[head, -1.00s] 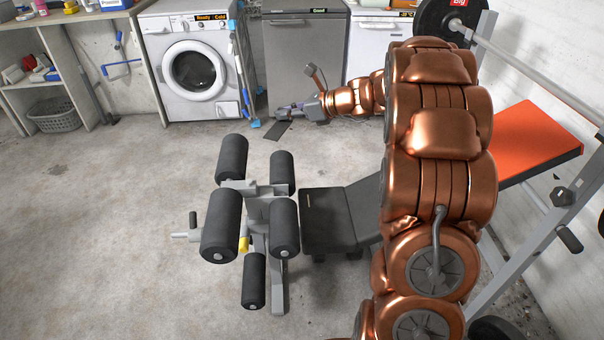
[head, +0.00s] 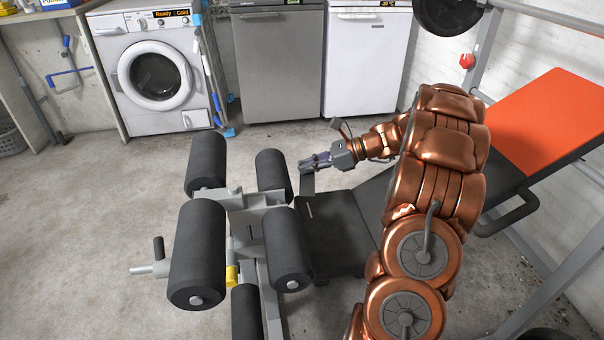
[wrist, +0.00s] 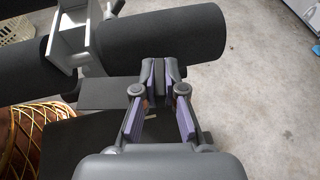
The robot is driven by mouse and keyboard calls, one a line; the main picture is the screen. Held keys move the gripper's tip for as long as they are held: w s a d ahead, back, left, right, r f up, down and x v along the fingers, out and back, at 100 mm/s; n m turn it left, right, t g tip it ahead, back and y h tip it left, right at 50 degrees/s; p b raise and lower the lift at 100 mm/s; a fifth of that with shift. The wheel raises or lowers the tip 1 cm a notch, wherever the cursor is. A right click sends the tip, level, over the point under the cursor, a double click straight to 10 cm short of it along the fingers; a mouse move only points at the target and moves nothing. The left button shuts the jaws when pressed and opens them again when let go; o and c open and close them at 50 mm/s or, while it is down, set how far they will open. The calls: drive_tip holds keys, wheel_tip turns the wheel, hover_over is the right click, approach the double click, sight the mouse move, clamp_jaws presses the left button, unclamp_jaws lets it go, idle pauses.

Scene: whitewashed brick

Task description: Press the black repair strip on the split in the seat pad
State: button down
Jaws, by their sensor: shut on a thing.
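My gripper (head: 308,163) is shut on the black repair strip (head: 307,184). The strip is a thin dark piece that extends from the fingertips toward the near side, just over the far left edge of the black seat pad (head: 335,240). I cannot tell whether it touches the pad. In the wrist view, the fingertips (wrist: 160,75) are closed together, the strip (wrist: 105,93) reaches to their left, and the dark pad (wrist: 90,140) lies below. A small pale mark shows on the pad; I cannot tell if it is the split. My arm hides the pad's right part.
Black foam rollers (head: 197,253) on a grey frame stand left of the pad, close to my gripper. An orange-topped backrest (head: 555,115) and a barbell rack are at right. A washing machine (head: 155,78) and grey appliance (head: 280,60) line the wall.

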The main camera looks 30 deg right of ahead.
sight(311, 199)
drive_tip(key=shift+d+f, duration=0.2)
drive_tip(key=shift+f, duration=0.4)
drive_tip(key=shift+d+r+p, duration=0.15)
drive_tip(key=shift+r+p, duration=0.1)
drive_tip(key=shift+p, duration=0.45)
drive_tip(key=shift+s+f, duration=0.1)
drive_tip(key=shift+f, duration=4.15)
drive_tip(key=shift+f, duration=0.2)
drive_tip(key=c, duration=1.2)
unclamp_jaws()
drive_tip(key=shift+d, duration=0.15)
